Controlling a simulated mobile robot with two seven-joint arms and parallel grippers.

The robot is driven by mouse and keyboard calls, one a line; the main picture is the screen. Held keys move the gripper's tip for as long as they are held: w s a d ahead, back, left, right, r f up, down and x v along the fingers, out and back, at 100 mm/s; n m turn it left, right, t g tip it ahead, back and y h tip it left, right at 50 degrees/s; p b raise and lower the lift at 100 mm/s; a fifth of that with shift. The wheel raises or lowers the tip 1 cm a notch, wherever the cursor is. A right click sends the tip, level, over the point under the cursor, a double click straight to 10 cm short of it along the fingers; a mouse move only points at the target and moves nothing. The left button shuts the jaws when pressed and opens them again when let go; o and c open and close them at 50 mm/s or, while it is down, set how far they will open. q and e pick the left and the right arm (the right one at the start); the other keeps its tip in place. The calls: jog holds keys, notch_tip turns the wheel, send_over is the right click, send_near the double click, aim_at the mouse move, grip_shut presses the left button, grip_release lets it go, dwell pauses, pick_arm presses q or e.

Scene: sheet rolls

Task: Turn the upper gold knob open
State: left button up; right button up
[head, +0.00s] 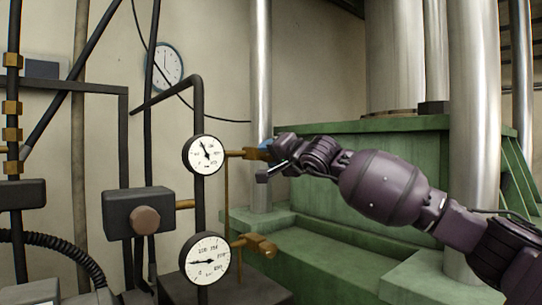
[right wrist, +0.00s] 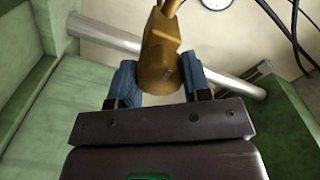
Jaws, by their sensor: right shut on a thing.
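The upper gold knob (right wrist: 161,62) sits between the two blue fingers of my right gripper (right wrist: 160,82) in the right wrist view. In the head view my right gripper (head: 268,152) reaches in from the right and is shut on this knob, beside the upper gauge (head: 207,155). The knob is mostly hidden by the fingers there, and its gold stem (head: 235,153) shows to the left. A lower gold knob (head: 262,246) sticks out beside the lower gauge (head: 204,258), apart from the gripper. My left gripper is not in view.
Black pipes (head: 199,110) and a dark box with a round brown button (head: 145,220) stand at the left. A green machine base (head: 330,255) and steel columns (head: 474,100) stand behind my right arm. A wall clock (head: 166,66) hangs at the back.

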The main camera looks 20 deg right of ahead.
jog(key=shift+f, duration=0.1)
dwell(0.3)
jog(key=o, duration=0.9)
jog(key=shift+s, duration=0.15)
jog(key=v, duration=1)
jog(key=shift+s+d, duration=0.1)
jog(key=shift+s, duration=0.2)
